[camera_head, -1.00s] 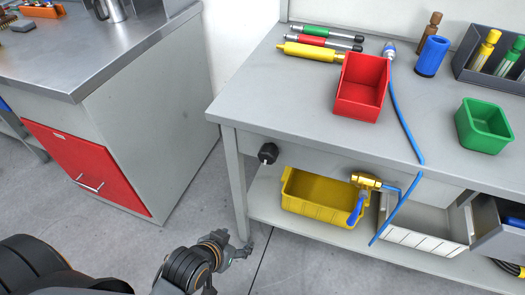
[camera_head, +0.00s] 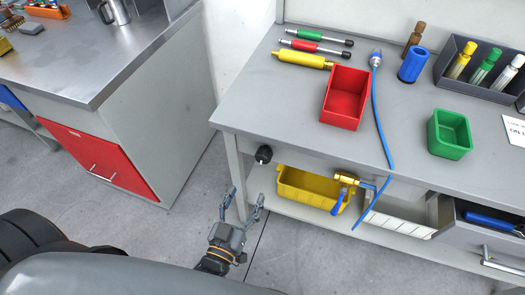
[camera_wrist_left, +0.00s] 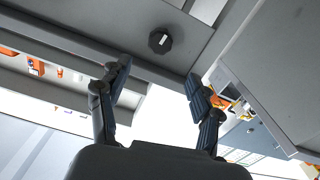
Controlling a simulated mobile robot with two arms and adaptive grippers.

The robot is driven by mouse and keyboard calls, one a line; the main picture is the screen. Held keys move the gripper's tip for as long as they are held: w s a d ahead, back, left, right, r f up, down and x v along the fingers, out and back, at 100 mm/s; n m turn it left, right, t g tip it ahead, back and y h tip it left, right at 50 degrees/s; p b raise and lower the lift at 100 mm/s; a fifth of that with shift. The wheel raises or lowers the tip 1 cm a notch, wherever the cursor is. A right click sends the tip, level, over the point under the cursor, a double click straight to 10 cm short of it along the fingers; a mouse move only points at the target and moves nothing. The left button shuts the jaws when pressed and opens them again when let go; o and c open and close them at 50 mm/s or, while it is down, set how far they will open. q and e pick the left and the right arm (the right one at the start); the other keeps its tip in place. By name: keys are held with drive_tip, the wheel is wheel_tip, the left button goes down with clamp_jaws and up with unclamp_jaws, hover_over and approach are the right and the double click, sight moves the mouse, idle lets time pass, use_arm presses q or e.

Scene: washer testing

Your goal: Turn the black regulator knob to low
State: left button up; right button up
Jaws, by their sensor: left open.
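The black regulator knob (camera_head: 263,154) sits on the front apron of the grey workbench, near its left leg. In the left wrist view the knob (camera_wrist_left: 160,41) shows as a dark round knob with a light pointer mark, ahead of the fingers. My left gripper (camera_head: 241,196) is open and empty, below and slightly left of the knob, apart from it. In the wrist view its fingers (camera_wrist_left: 157,75) are spread wide, with the knob beyond the gap between them. My right gripper is not in view.
A yellow bin (camera_head: 300,186) and a brass valve with a blue handle (camera_head: 340,198) are right of the knob, under the tabletop. A blue hose (camera_head: 380,120) hangs over the front edge. A cabinet with a red door (camera_head: 100,160) stands left; floor between is clear.

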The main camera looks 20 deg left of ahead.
sight(262, 160)
use_arm(q)
drive_tip(key=w, duration=1.3)
drive_tip(key=shift+w+d, duration=0.25)
drive_tip(key=shift+w, duration=0.15)
drive_tip(key=c, duration=1.2)
drive_tip(key=shift+o, duration=0.2)
drive_tip(key=shift+r+n, duration=0.1)
drive_tip(key=shift+n, duration=0.2)
